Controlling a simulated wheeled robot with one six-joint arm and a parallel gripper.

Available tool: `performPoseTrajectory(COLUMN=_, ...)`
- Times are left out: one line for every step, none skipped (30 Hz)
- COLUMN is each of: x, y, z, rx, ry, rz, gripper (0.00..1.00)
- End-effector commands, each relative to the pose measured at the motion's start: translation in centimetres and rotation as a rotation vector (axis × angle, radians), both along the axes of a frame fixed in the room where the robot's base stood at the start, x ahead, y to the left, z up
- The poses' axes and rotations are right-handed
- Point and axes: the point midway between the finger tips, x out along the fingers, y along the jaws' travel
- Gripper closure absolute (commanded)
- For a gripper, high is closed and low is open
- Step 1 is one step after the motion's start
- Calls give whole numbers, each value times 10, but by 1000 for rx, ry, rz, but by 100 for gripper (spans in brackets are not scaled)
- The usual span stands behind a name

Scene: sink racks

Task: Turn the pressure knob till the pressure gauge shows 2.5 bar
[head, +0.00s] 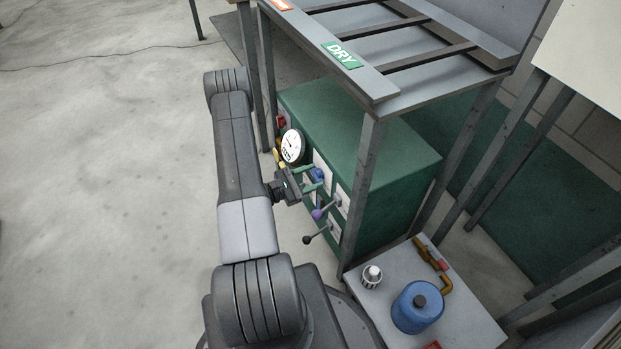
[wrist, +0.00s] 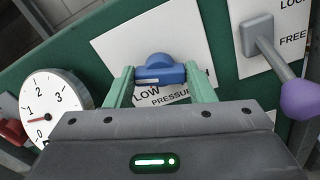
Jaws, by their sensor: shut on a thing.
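The pressure knob (wrist: 160,70) is blue and sits on a white plate (wrist: 115,45) lettered "LOW" and "PRESSURE". My gripper (wrist: 160,78) is shut on the knob, one green finger at each side of it. In the head view the knob (head: 318,174) shows at the tip of my gripper (head: 312,181), on the front of the green cabinet (head: 375,165). The pressure gauge (wrist: 60,95) is a white round dial left of the knob. Its red needle points left, a little below the 1 mark, between 0 and 1. The gauge (head: 291,147) also shows in the head view.
A purple-tipped lever (wrist: 299,98) stands right of the knob by a plate marked "FREE". A black-tipped lever (head: 308,239) is lower down. A red part (wrist: 13,132) lies left of the gauge. The rack with the "DRY" sign (head: 341,54) overhangs the cabinet.

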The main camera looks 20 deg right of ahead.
Motion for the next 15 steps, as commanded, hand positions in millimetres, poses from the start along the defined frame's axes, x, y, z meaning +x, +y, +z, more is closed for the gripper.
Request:
performPoseTrajectory(x=0, y=0, z=-3, rx=4, ry=-23, rz=-1, gripper=74)
performPoseTrajectory(x=0, y=0, z=-3, rx=7, ry=-40, rz=-1, gripper=74)
performPoseTrajectory(x=0, y=0, z=-3, rx=11, ry=-66, rz=-1, gripper=74)
performPoseTrajectory(x=0, y=0, z=-4, rx=14, ry=-88, rz=-1, gripper=74)
performPoseTrajectory(x=0, y=0, z=-4, rx=17, ry=-111, rz=-1, gripper=74)
performPoseTrajectory(x=0, y=0, z=-4, rx=21, ry=-142, rz=-1, gripper=74)
performPoseTrajectory(x=-1, y=0, z=-5, rx=25, ry=-167, rz=-1, gripper=74)
performPoseTrajectory(x=0, y=0, z=-5, rx=28, ry=-194, rz=-1, gripper=74)
performPoseTrajectory(x=0, y=0, z=-5, rx=34, ry=-232, rz=-1, gripper=74)
performPoseTrajectory(x=0, y=0, z=-5, rx=38, ry=-259, rz=-1, gripper=74)
performPoseTrajectory(x=-1, y=0, z=-6, rx=42, ry=-288, rz=-1, gripper=74)
performPoseTrajectory(x=-1, y=0, z=-6, rx=47, ry=-326, rz=-1, gripper=74)
performPoseTrajectory(x=-1, y=0, z=-6, rx=51, ry=-354, rz=0, gripper=74)
performPoseTrajectory(x=-1, y=0, z=-6, rx=55, ry=-383, rz=0, gripper=74)
performPoseTrajectory(x=-1, y=0, z=-6, rx=60, ry=-421, rz=0, gripper=74)
